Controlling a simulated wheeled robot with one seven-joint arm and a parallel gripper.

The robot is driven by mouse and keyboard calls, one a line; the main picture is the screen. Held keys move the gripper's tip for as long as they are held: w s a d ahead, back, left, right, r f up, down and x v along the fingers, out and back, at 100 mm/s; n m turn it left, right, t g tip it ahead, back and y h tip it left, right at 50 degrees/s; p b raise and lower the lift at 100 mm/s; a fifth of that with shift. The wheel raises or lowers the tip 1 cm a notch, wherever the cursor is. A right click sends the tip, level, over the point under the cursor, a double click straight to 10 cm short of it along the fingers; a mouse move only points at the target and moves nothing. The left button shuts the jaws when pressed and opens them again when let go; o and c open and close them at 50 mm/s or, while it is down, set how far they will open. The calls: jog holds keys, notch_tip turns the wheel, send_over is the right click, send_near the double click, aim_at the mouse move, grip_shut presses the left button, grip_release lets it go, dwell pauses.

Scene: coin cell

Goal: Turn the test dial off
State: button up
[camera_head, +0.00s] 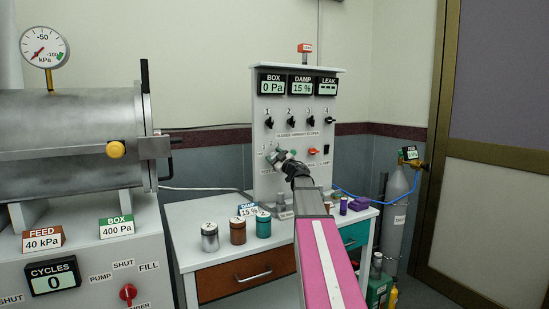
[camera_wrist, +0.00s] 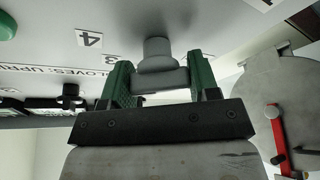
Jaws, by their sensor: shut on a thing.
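My gripper (camera_head: 284,156) is at the lower left of the upright control panel (camera_head: 262,110), and my arm covers part of the lower row. In the wrist view, its two green fingers (camera_wrist: 160,80) are on either side of a grey dial (camera_wrist: 156,58) and close on it. The dial's round base stands on the panel face and its bar lies between the fingers. A label beside it in the head view is partly covered, so I cannot read it fully. Which position the dial points to cannot be told.
Several black knobs (camera_head: 289,122) sit above, and a red knob (camera_head: 314,152) sits right of my gripper. Three lidded jars (camera_head: 237,231) stand on the bench, left of my arm. A metal chamber (camera_head: 65,140) is at left.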

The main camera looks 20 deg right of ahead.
jog(key=n+g, duration=0.1)
jog(key=n, duration=0.1)
jog(key=n+y, duration=0.1)
jog(key=n, duration=0.1)
jog(key=shift+n+g, duration=0.4)
jog(key=n, duration=0.2)
jog(key=n+g, duration=0.1)
jog(key=n, duration=0.1)
jog(key=shift+a+f+g, duration=0.1)
jog(key=shift+g, duration=0.2)
jog(key=n+g, duration=0.1)
jog(key=n, duration=0.2)
jog(key=n+g, duration=0.1)
jog(key=n, duration=0.2)
jog(key=shift+f+h, duration=0.1)
jog(key=shift+h, duration=0.2)
jog(key=n+h, duration=0.1)
jog(key=n, duration=0.1)
jog(key=n+g+h, duration=0.1)
jog(key=n, duration=0.2)
jog(key=shift+s+f+n+h, duration=0.1)
jog(key=shift+f+n+h, duration=0.05)
jog(key=shift+n+h, duration=0.2)
jog(key=n+h, duration=0.2)
jog(key=n, duration=0.2)
jog(key=shift+h, duration=0.35)
jog(key=o, duration=0.9)
